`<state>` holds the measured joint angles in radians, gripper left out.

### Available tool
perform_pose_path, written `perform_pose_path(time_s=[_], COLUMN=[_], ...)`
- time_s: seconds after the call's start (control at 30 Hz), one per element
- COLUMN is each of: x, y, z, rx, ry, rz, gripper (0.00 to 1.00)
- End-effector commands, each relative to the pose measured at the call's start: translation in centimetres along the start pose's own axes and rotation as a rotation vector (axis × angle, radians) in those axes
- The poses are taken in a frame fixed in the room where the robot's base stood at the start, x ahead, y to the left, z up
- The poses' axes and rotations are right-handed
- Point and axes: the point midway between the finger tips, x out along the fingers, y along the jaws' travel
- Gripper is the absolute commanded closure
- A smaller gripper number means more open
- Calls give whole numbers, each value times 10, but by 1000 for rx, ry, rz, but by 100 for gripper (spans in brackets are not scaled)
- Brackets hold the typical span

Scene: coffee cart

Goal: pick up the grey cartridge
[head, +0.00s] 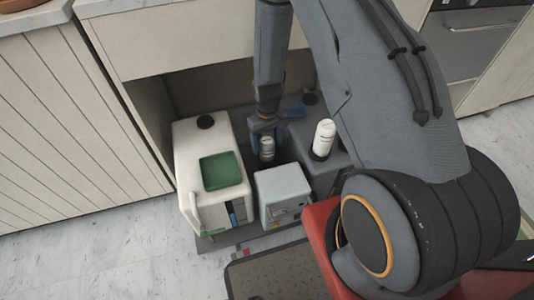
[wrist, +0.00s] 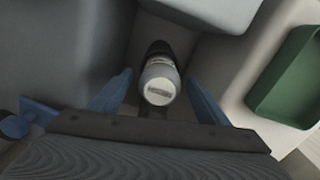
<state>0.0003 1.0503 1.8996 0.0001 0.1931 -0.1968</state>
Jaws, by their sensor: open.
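The grey cartridge (head: 267,150) stands upright in a dark holder between the white container and the grey boxes in the open cabinet bay. In the wrist view the cartridge (wrist: 160,82) shows its pale round end in the middle. My gripper (head: 266,141) points down at it from above. In the wrist view the blue fingers of my gripper (wrist: 157,94) are spread, one on each side of the cartridge, with visible gaps. The lower part of the cartridge is partly in shadow.
A white container (head: 205,140) with a green recess (head: 221,171) stands close on the left. A small light grey box (head: 282,190) is in front. A white cartridge (head: 323,138) stands on a darker grey unit (head: 318,172) to the right. The cabinet's top panel (head: 190,40) is close to my arm.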

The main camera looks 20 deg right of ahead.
Motion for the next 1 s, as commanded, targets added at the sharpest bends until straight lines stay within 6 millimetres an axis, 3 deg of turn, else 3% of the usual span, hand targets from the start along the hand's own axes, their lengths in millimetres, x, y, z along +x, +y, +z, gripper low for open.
perform_pose_path(time_s=[0.1, 0.3, 0.73, 1.0], x=[12, 12, 12, 11], y=[0, 0, 0, 0], z=[-1, -1, -1, -1], rx=[0, 0, 0, 0], ry=[1, 2, 1, 2], rz=[0, 0, 0, 0], gripper=[31, 31, 100, 100])
